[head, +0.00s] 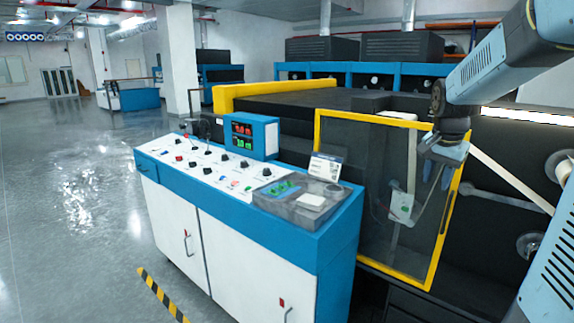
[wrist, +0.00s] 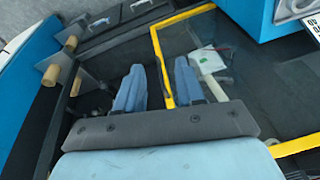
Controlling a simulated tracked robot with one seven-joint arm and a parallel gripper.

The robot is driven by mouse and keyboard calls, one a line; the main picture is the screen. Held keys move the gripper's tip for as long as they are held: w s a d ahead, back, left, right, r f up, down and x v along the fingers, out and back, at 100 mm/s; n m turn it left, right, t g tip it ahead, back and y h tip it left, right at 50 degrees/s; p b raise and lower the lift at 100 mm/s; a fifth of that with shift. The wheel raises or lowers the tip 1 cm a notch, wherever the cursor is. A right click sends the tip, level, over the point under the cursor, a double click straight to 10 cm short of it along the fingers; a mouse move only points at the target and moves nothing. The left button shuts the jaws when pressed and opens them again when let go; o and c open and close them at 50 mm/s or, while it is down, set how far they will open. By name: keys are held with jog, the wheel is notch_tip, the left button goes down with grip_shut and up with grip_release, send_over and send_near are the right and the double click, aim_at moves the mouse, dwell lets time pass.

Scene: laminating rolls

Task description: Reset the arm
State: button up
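My arm reaches in from the upper right of the head view, in front of the dark machine. My gripper (head: 428,172) hangs in front of the machine's yellow-framed clear panel (head: 318,165), its fingers small and hard to make out there. In the wrist view my gripper (wrist: 157,78) shows two blue fingers standing apart with nothing between them. The yellow frame (wrist: 160,65) lies beyond the fingers. I see nothing held.
A blue and white control console (head: 215,235) with knobs and a small display box (head: 250,135) stands left of the panel. Wooden roll ends (wrist: 50,75) show at left in the wrist view. Open grey floor (head: 75,200) lies to the left of the head view.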

jog(key=s+a+n+t, duration=0.1)
jog(key=s+a+n, duration=0.4)
jog(key=s, duration=0.6)
jog(key=s+a+r+n+t+y, duration=0.1)
jog(key=s+a+n, duration=0.4)
jog(key=s+a, duration=0.4)
jog(key=shift+s+a+r+t, duration=0.15)
jog(key=shift+s+r+t, duration=0.2)
jog(key=shift+s, duration=0.85)
jog(key=shift+f, duration=0.1)
